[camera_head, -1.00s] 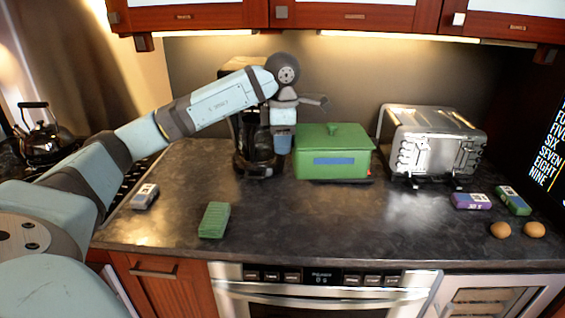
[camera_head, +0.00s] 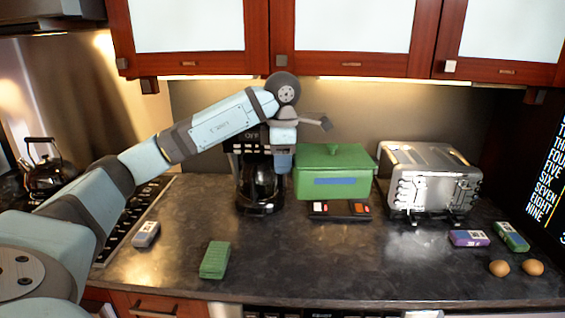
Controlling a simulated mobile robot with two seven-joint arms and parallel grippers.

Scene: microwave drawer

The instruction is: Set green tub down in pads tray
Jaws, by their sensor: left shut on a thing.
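The green tub (camera_head: 333,186) is a lidded box with a knob on top and a blue label on its front. It looks level and raised just behind and above the pads tray (camera_head: 340,218), a low black tray with red and orange patches. The tub hides the tray's back part, and I cannot tell the gap between them. My left gripper (camera_head: 284,165) points down at the tub's left side and is shut on it; the fingertips are mostly hidden. My right gripper is not in view.
A black coffee maker (camera_head: 260,188) stands close on the left, a silver toaster (camera_head: 428,180) on the right. A green sponge-like block (camera_head: 215,260) lies at the front left. Two eggs (camera_head: 515,268) and small packs lie at the right. The front middle counter is clear.

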